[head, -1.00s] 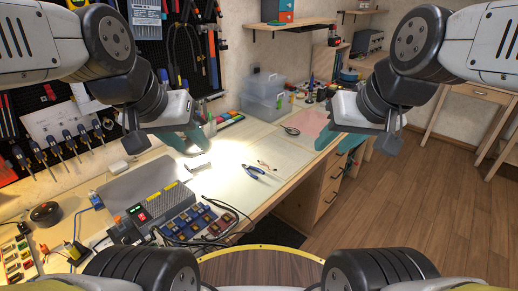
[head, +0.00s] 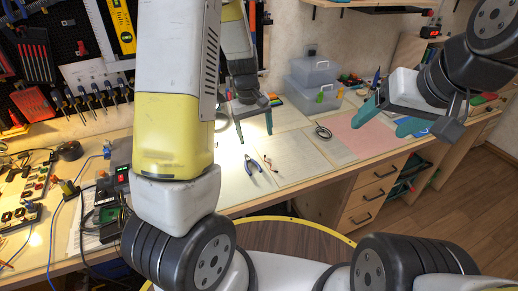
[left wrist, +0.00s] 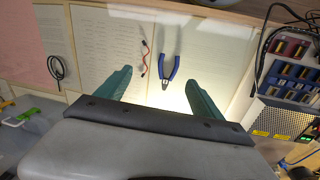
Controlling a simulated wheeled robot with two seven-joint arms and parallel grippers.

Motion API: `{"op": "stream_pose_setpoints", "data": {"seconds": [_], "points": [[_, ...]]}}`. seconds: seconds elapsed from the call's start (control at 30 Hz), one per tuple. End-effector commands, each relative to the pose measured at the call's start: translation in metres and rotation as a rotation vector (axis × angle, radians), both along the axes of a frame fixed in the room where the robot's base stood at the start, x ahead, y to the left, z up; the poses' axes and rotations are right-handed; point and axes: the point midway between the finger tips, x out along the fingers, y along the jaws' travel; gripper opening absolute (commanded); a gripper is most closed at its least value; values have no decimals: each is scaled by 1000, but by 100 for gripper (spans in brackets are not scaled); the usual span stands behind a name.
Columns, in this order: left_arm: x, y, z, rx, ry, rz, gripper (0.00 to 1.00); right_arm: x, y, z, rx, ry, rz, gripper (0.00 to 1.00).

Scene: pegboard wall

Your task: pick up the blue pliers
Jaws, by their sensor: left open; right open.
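The blue pliers (head: 253,165) lie on the bench on a pale sheet, handles apart. In the left wrist view the pliers (left wrist: 170,56) lie ahead of the fingertips, handles pointing away and dark jaws toward me. My left gripper (head: 254,125) is open and empty, above the bench on the far side of the pliers in the head view. In the left wrist view its teal fingers (left wrist: 160,78) stand apart, with the jaws of the pliers between their lines. My right gripper (head: 390,117) is open and empty, over the right part of the bench.
A thin red-and-black lead (head: 270,163) lies close beside the pliers. A looped black cable (head: 322,132), a pink mat (head: 366,138) and clear boxes (head: 318,78) are further right. My left arm hides part of the bench and its electronics.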

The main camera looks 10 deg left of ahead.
Motion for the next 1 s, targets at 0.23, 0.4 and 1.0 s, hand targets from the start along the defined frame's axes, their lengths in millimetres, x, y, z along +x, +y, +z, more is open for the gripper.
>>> {"op": "stream_pose_setpoints", "data": {"seconds": [0.23,0.4,1.0], "points": [[18,11,-72,89,78,77,77,0,0,0,0,0,0,74],[20,14,-90,106,89,89,77,0,0,0,0,0,0,74],[21,16,-160,105,87,89,77,0,0,0,0,0,0,74]]}}
